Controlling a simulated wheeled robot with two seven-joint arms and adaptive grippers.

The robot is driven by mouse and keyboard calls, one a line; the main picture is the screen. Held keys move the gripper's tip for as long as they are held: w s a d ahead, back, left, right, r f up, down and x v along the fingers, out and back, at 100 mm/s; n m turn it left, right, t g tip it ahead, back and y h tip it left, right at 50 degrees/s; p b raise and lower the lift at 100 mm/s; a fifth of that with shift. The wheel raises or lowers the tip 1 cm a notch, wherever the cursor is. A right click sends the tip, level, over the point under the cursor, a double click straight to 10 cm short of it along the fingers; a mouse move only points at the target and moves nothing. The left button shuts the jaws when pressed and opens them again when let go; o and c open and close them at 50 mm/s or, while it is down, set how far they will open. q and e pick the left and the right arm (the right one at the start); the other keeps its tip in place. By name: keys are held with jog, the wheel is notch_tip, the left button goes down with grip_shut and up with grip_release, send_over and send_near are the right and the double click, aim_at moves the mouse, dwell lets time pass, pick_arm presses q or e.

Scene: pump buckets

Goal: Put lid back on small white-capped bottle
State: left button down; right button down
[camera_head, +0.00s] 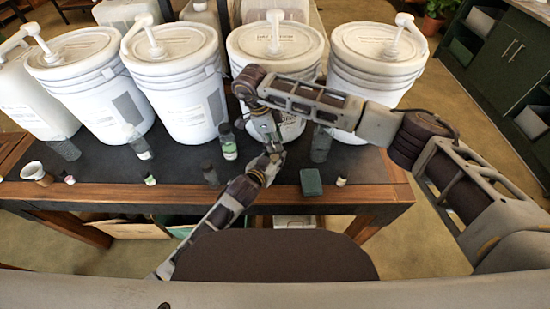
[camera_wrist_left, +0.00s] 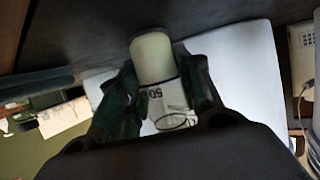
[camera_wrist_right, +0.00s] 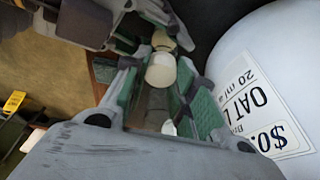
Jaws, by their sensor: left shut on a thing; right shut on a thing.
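In the head view my left gripper (camera_head: 266,166) and right gripper (camera_head: 270,142) meet close together above the table, in front of the third bucket. In the left wrist view my left gripper (camera_wrist_left: 157,90) is shut on a small bottle (camera_wrist_left: 165,100) with dark markings on a white label; a cream part (camera_wrist_left: 152,58) extends beyond the fingers. In the right wrist view my right gripper (camera_wrist_right: 160,85) is shut on a small cream piece (camera_wrist_right: 160,72), seemingly the lid. A smaller pale part (camera_wrist_right: 163,41) shows just beyond it, near my left fingers. I cannot tell whether the pieces touch.
Several white pump buckets (camera_head: 172,88) line the back of the dark table (camera_head: 110,168). Taller bottles, such as a green-labelled bottle (camera_head: 228,142) and a grey bottle (camera_head: 321,146), stand before them. A green block (camera_head: 311,183) and a small bottle (camera_head: 341,181) are at the front right.

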jog(key=m+g, duration=0.1)
jog(key=m, duration=0.5)
jog(key=shift+w+d+m+g+y, duration=0.1)
jog(key=shift+w+m+g+y, duration=0.05)
jog(key=shift+m+g+y, duration=0.2)
jog(key=c, duration=1.1)
grip_release()
jog(key=shift+c, duration=0.2)
jog(key=shift+r, duration=0.15)
jog(key=shift+r, duration=2.1)
